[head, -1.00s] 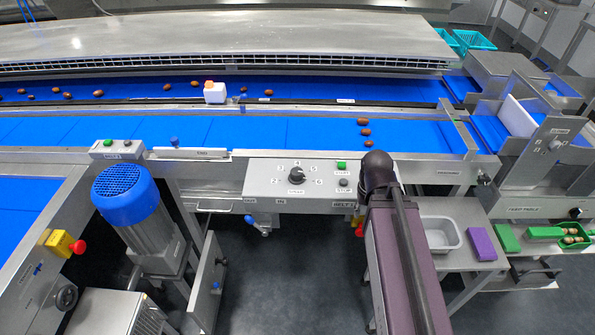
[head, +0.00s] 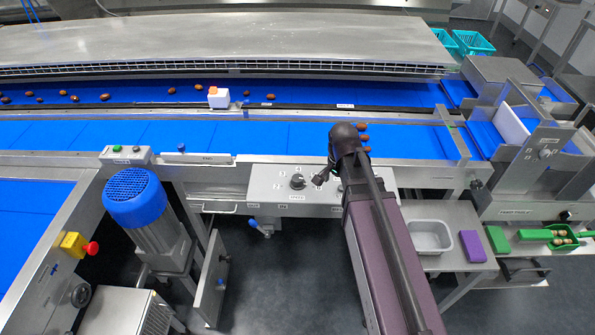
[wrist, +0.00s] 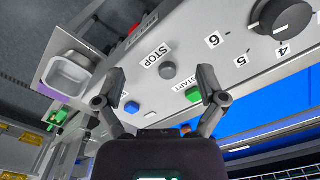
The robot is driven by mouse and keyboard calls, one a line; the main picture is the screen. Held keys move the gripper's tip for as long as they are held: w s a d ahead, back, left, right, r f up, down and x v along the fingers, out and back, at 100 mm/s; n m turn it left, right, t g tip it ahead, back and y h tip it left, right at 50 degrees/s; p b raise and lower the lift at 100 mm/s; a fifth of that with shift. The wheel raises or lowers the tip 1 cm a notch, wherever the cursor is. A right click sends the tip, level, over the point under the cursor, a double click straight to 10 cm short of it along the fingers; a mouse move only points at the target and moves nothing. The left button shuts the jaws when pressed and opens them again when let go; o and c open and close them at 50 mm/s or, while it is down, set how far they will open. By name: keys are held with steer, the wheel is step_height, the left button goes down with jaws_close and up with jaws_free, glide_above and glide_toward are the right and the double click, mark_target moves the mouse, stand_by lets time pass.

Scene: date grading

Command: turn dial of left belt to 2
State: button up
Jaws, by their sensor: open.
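A black speed dial (head: 297,181) sits on a grey control panel (head: 262,190) below the blue belt. Its number labels are tiny in the head view. In the wrist view the dial (wrist: 284,14) is at the top right, partly cut off, with labels 4, 5 and 6 around it. I cannot tell for sure which number its white mark points at. My gripper (head: 321,180) is over the panel's right part, just right of the dial and apart from it. In the wrist view my gripper (wrist: 162,78) is open and empty, its fingers spread before the STOP and START buttons.
The wrist view shows a grey STOP button (wrist: 167,70), a green START button (wrist: 193,95) and a blue knob (wrist: 132,107) near my fingers. A blue motor (head: 137,200) stands left of the panel. A grey tray (head: 430,237) and purple block (head: 471,245) are at the right.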

mark_target(297, 178)
steer(key=w+a+r+m+p, duration=0.6)
steer(key=a+r+m+p, duration=0.2)
steer(key=a, duration=0.4)
steer(key=shift+w+r+m, duration=0.2)
steer(key=shift+r+m, duration=0.2)
steer(key=shift+m, duration=0.5)
steer(key=shift+f, duration=0.15)
step_height(297, 178, down, 14)
steer(key=b, duration=1.4)
steer(key=shift+r, duration=0.2)
steer(key=c, duration=1.1)
